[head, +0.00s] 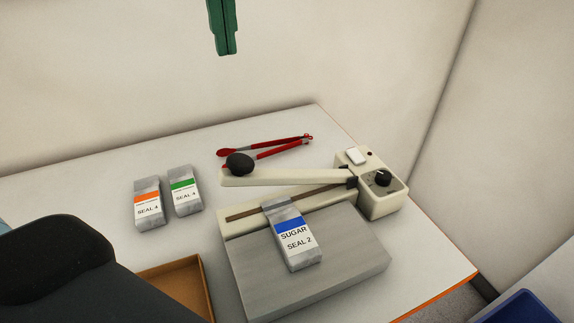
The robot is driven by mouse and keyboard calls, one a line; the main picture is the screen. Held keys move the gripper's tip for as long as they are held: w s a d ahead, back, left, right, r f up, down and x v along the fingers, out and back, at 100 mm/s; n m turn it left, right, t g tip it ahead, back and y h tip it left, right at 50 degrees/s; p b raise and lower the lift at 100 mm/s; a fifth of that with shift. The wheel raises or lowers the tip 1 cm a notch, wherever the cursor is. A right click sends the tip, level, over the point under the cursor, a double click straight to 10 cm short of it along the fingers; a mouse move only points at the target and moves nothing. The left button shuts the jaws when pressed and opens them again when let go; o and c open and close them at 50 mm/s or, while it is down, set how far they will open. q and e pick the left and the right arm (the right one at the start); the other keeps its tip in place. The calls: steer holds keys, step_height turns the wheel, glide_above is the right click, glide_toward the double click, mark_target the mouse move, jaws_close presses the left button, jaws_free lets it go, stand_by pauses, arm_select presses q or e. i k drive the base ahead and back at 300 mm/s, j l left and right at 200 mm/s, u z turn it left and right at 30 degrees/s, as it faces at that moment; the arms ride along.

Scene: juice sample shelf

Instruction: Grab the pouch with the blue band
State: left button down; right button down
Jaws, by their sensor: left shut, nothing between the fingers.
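The pouch with the blue band (294,238) is silver-grey with a white label reading "SUGAR SEAL 2". It lies on the grey plate (350,262) of a cream heat sealer, its far end reaching over the sealing strip. My left gripper (226,52) shows as two green fingers at the top of the head view, pointing down. It is shut and empty, well apart from the pouch. The upper part of this gripper is cut off by the picture's edge. My right gripper is not in view.
The sealer's lever (290,178) with a black knob (239,163) spans behind the pouch. Pouches with an orange band (148,203) and a green band (185,191) stand left. Red tongs (270,150) lie behind. A brown tray (172,278) sits front left, a blue bin (525,309) lower right.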

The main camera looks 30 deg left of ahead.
mark_target(300, 249)
steer(key=k+l, duration=1.55)
steer(key=k, duration=0.15)
